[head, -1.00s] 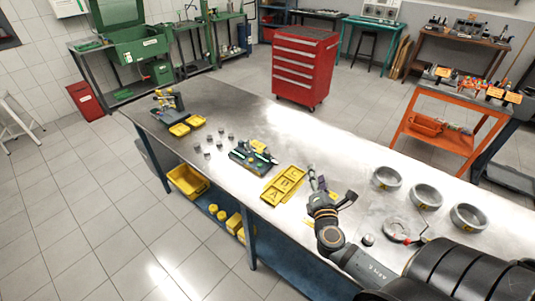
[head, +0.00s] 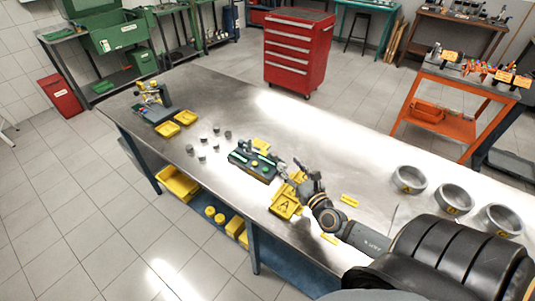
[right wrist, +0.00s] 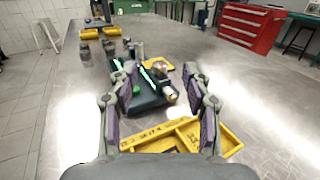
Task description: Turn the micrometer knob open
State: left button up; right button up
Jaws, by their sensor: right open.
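A dark stand (head: 250,167) with green bars and a round green button lies on the steel bench, and it also shows in the right wrist view (right wrist: 148,107). A small silver cylindrical part (right wrist: 168,93) at the stand's right end looks like the micrometer knob; its details are too small to tell. My right gripper (head: 299,174) is open and empty above the yellow tray, just right of the stand. In the right wrist view, its fingers (right wrist: 159,75) are spread, with the stand and knob showing beyond and between them. My left gripper is not in view.
The yellow divided tray (right wrist: 200,133) lies below my right gripper. Several grey cylinders (head: 203,142) stand left of the dark stand. Several metal rings (head: 408,180) stand at the right. The bench's back middle is clear.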

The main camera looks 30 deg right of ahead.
jog(key=b, duration=0.4)
send_near(276, 157)
jog(key=shift+s+a, duration=0.1)
jog(key=shift+s, duration=0.3)
jog(key=shift+w+f, duration=0.2)
jog(key=shift+r, duration=0.1)
jog(key=shift+w+r, duration=0.1)
jog(key=shift+w, duration=0.25)
jog(key=w, duration=1)
jog(key=shift+d, duration=0.4)
jog(key=shift+w, duration=0.6)
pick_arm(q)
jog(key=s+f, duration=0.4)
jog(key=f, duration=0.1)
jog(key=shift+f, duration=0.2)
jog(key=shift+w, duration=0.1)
